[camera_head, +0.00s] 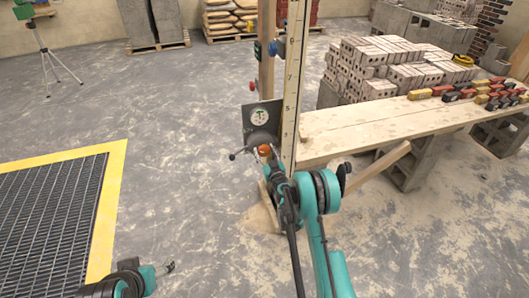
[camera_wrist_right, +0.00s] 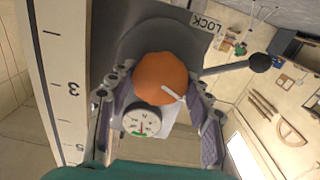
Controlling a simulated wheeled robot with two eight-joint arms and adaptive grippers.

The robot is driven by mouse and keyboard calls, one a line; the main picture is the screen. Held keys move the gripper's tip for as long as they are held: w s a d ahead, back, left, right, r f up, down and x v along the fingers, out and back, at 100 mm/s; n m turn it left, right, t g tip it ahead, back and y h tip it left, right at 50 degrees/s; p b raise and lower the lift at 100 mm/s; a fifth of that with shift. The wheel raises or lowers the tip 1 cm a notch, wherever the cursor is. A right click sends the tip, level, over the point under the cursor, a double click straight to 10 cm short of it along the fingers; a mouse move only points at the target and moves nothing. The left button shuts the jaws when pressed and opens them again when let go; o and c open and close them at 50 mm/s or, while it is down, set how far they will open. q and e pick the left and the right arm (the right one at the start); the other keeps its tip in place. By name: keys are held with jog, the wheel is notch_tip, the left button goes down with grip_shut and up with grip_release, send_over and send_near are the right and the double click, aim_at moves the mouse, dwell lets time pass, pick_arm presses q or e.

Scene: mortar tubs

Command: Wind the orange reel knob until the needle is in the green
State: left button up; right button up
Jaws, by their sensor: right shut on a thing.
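The orange reel knob (camera_head: 264,150) sits on a grey plate fixed to a wooden post. In the right wrist view the knob (camera_wrist_right: 160,78) has a white mark pointing to the lower right. My right gripper (camera_wrist_right: 157,90) is shut on the knob, one finger on each side. The round white gauge (camera_head: 259,116) is on the same plate; in the right wrist view the gauge (camera_wrist_right: 141,121) shows a green patch and a needle too small to read surely. My left gripper (camera_head: 169,267) is low at the left, away from the post; its fingers are too small to judge.
A lever with a black ball (camera_wrist_right: 260,62) sticks out beside the knob, near a LOCK label (camera_wrist_right: 208,21). A numbered staff (camera_head: 294,80) stands right of the plate. A plank bench (camera_head: 350,128) with bricks lies to the right. A yellow-edged grate (camera_head: 112,180) lies left; floor between is clear.

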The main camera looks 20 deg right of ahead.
aim_at(265, 146)
jog(key=m, duration=0.3)
jog(key=shift+m, duration=0.4)
jog(key=o, duration=1.2)
notch_tip(265, 146, up, 10)
